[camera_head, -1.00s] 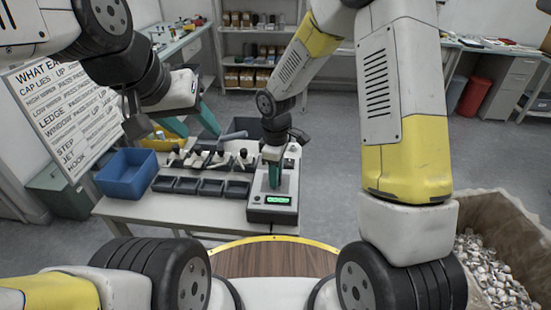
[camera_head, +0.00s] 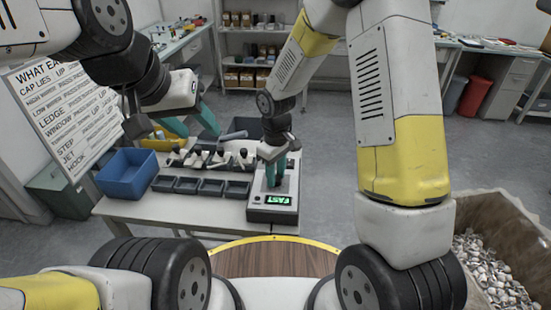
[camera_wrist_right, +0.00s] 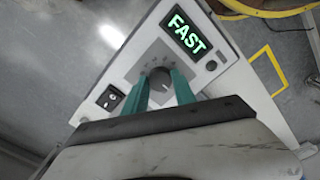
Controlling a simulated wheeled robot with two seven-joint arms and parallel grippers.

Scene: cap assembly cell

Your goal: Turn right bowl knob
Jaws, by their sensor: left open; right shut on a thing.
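The control box (camera_head: 288,210) stands at the right end of the worktable, its green display (camera_head: 279,200) reading "FAST". My left gripper (camera_head: 193,124) is open and empty above the back left of the table, apart from the box.
A blue bin (camera_head: 127,175) stands at the table's left end. Several small dark trays (camera_head: 187,186) line the front, with several lever fixtures (camera_head: 197,158) behind them. A box of scrap caps (camera_head: 490,262) is at right.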

